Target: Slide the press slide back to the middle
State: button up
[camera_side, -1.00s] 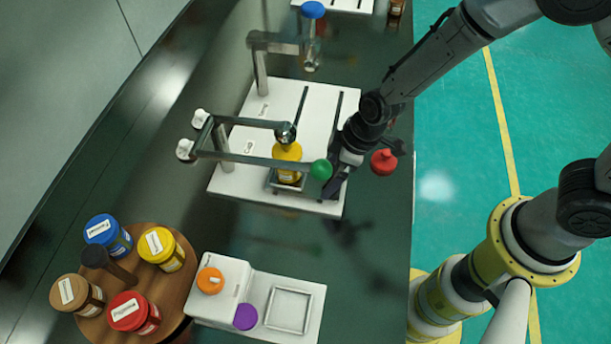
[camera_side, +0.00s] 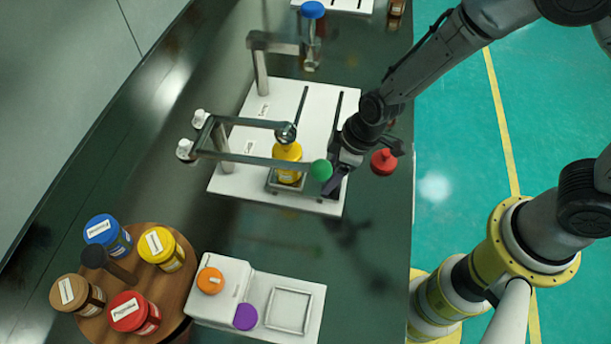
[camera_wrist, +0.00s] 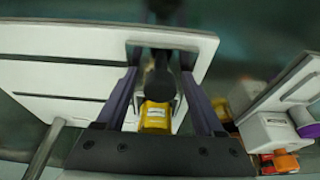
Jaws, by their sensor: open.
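The white press base (camera_side: 236,180) has two dark slots. Near its front edge, a small metal tray (camera_side: 272,184) carries a yellow-lidded jar (camera_side: 288,152); I cannot tell clearly which part is the press slide. A metal frame (camera_side: 245,158) with a green knob (camera_side: 321,170) reaches over the jar. My gripper (camera_side: 336,184) is low at the base's front right, beside the green knob. In the wrist view, its fingers (camera_wrist: 163,100) are open, with a dark rounded part (camera_wrist: 160,84) and the yellow jar (camera_wrist: 154,117) showing between them. Contact is unclear.
A red knob (camera_side: 384,161) is right of my gripper. A white device (camera_side: 253,322) with orange and purple knobs and a round wooden rack (camera_side: 169,312) of jars stand at the front. A blue-topped stand (camera_side: 312,10) is behind. Dark table between the base and device is clear.

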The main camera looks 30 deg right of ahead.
jog(key=shift+w+d, duration=4.75)
jog(key=shift+o, duration=0.3)
jog(key=o, duration=0.4)
jog(key=shift+s+r, duration=0.1)
jog(key=shift+v, duration=4.4)
